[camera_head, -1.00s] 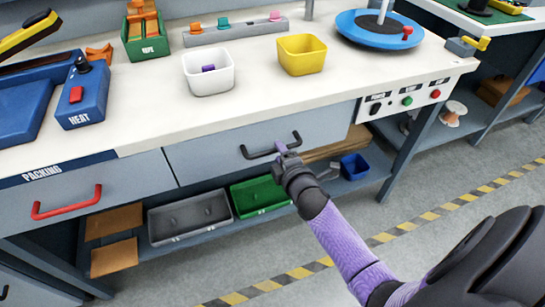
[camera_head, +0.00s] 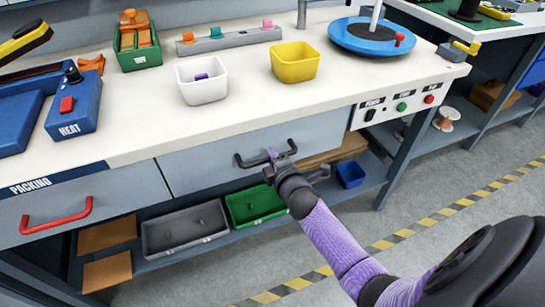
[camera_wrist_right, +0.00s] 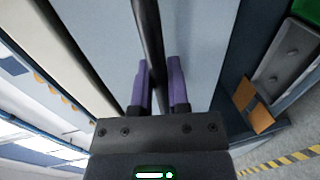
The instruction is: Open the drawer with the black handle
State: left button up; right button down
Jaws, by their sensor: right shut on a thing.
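The grey drawer (camera_head: 210,160) with the black handle (camera_head: 250,163) is under the white workbench top, in the middle of the head view. Its front looks flush with the bench, with no gap visible. My right gripper (camera_head: 272,154) is at the middle of the handle, its purple fingers shut on the bar. In the right wrist view the black handle (camera_wrist_right: 150,45) runs between the two purple fingers of the right gripper (camera_wrist_right: 158,80). The exact contact is partly hidden by the fingers. My left gripper is not in view.
A drawer with a red handle (camera_head: 57,218) is at left. A grey bin (camera_head: 185,228), a green bin (camera_head: 255,203) and a blue bin (camera_head: 350,174) are on the lower shelf. White (camera_head: 203,88) and yellow (camera_head: 295,65) bowls stand on the bench. The floor in front is clear.

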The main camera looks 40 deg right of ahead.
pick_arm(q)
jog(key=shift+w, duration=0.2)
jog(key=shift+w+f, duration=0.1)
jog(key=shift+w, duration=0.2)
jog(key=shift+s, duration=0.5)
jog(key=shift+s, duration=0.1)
pick_arm(e)
jog(key=shift+f, duration=0.1)
